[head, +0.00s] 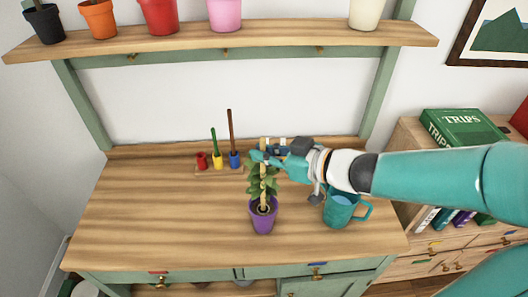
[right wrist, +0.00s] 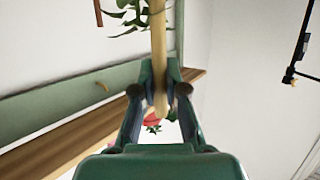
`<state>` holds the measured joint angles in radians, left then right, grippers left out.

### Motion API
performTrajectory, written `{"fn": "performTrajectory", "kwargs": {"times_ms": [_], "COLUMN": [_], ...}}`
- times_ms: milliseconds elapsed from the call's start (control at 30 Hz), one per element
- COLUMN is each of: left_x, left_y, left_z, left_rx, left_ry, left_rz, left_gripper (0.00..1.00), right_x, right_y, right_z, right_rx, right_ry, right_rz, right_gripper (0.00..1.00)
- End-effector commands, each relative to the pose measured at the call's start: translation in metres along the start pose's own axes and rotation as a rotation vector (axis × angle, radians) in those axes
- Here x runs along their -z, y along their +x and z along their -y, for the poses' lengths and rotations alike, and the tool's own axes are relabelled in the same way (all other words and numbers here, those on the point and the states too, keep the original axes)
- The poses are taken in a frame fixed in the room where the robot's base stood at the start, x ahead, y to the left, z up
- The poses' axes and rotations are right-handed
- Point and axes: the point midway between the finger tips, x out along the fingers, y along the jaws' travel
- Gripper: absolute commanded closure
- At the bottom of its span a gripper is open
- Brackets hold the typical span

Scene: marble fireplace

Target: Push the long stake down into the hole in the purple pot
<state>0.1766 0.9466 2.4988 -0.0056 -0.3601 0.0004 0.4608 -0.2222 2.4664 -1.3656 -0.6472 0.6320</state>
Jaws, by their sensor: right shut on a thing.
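The purple pot (head: 263,218) stands upright on the wooden bench top and holds a leafy green plant (head: 256,187). The long stake (head: 264,195) is a pale wooden rod, upright among the leaves above the pot. Its lower end is lost in the leaves and soil, so I cannot tell how deep it sits. My right gripper (head: 260,156) is shut on the stake near its top. In the right wrist view the stake (right wrist: 158,45) runs between the fingertips (right wrist: 159,85), with its end showing just past them. My left gripper is not in view.
A teal watering can (head: 340,210) stands right of the pot, below my right forearm. Behind left, a small rack holds red, yellow and blue holders (head: 234,160), with green and brown rods upright. A shelf (head: 220,40) with several pots hangs above. The bench's left side is clear.

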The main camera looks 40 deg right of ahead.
Motion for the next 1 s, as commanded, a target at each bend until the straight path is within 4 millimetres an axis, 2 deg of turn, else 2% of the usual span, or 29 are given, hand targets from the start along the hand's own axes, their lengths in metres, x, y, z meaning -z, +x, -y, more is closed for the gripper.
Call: {"fn": "performTrajectory", "kwargs": {"times_ms": [467,500,667,1000], "left_x": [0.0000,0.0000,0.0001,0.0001], "left_y": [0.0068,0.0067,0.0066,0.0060], "left_z": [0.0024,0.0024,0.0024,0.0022], "left_rx": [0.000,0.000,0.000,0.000], "left_ry": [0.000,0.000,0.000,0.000], "left_rz": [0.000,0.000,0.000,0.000], "left_gripper": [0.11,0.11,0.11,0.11], "right_x": [-0.0115,-0.0116,-0.0111,-0.0099], "right_y": [0.0032,0.0032,0.0031,0.0017], "right_z": [0.0001,0.0002,0.0000,-0.0004], "right_rx": [0.001,0.001,0.000,-0.001], "right_ry": [0.001,0.001,0.001,0.000], "right_rz": [0.004,0.004,0.003,0.000], "right_gripper": [1.00,0.87,0.60,0.59]}}
